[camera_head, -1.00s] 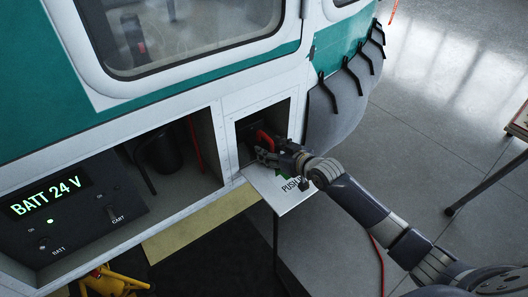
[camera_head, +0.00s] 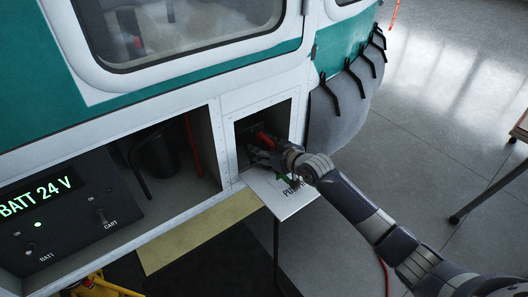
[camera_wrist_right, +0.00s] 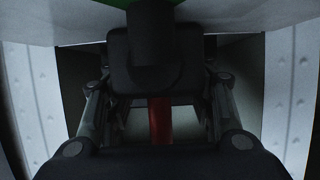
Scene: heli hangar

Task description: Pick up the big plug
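A red part (camera_head: 265,138), likely belonging to the plug, shows inside the small square compartment in the white side panel. My right gripper (camera_head: 258,155) reaches into this compartment, right at the red part, and partly hides it. In the right wrist view a black block with a thick stem (camera_wrist_right: 154,55), probably the big plug, sits between the two fingers of my right gripper (camera_wrist_right: 156,90). A red strip (camera_wrist_right: 160,120) shows below it. The fingers flank the block closely, but the dark picture does not show whether they grip it. My left gripper is out of view.
An open flap (camera_head: 283,195) marked PUSH lies under the gripper. The compartment's white walls (camera_wrist_right: 290,85) are close on both sides. Left is a larger bay with a black cylinder (camera_head: 160,155) and a BATT 24 V panel (camera_head: 65,215).

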